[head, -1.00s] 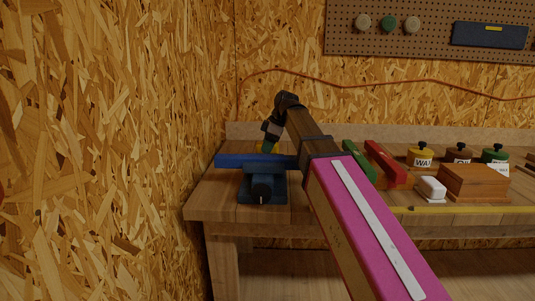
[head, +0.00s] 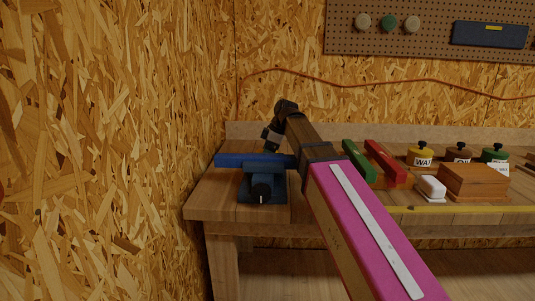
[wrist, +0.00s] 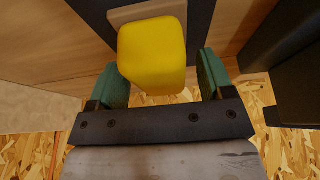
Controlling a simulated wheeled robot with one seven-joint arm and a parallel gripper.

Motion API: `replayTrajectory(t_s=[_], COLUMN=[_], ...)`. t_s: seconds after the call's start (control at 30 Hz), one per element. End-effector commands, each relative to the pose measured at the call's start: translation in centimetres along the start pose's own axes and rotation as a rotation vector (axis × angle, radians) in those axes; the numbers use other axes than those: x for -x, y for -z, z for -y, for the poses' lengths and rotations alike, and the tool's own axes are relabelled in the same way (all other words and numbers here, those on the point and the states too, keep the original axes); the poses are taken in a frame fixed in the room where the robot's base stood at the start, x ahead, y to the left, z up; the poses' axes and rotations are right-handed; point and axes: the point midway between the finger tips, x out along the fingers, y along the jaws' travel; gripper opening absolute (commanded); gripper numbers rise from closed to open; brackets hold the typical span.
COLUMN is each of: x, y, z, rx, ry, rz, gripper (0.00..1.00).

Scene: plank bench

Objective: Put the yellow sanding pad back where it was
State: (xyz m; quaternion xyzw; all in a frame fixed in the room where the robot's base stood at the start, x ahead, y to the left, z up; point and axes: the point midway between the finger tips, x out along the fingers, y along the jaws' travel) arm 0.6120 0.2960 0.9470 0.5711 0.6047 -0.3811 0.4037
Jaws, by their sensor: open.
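The yellow sanding pad (wrist: 153,48) shows in the wrist view as a rounded yellow block. A light wooden piece (wrist: 125,15) shows just behind the pad, against a dark strip. In the head view my wrist reaches down behind the blue vise (head: 262,182) at the bench's left end.
On the plank bench (head: 215,200), a green-handled and a red-handled tool (head: 385,163) lie right of my arm. Further right are a white block (head: 432,187), a wooden box (head: 474,180) and several lidded jars. A yellow strip (head: 455,210) runs along the front. The chipboard wall (head: 110,140) is close at left.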

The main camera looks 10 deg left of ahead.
Motion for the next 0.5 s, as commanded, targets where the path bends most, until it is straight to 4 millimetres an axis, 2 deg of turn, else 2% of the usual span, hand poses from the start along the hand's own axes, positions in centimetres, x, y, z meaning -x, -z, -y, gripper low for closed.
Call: replayTrajectory(t_s=[0.17, 0.5], x=[1.3, 7.4], y=[0.1, 0.1], z=[-0.1, -0.1], rx=[0.0, 0.0], ry=[-0.002, -0.002], rz=[-0.001, -0.001], gripper=[0.74, 0.74])
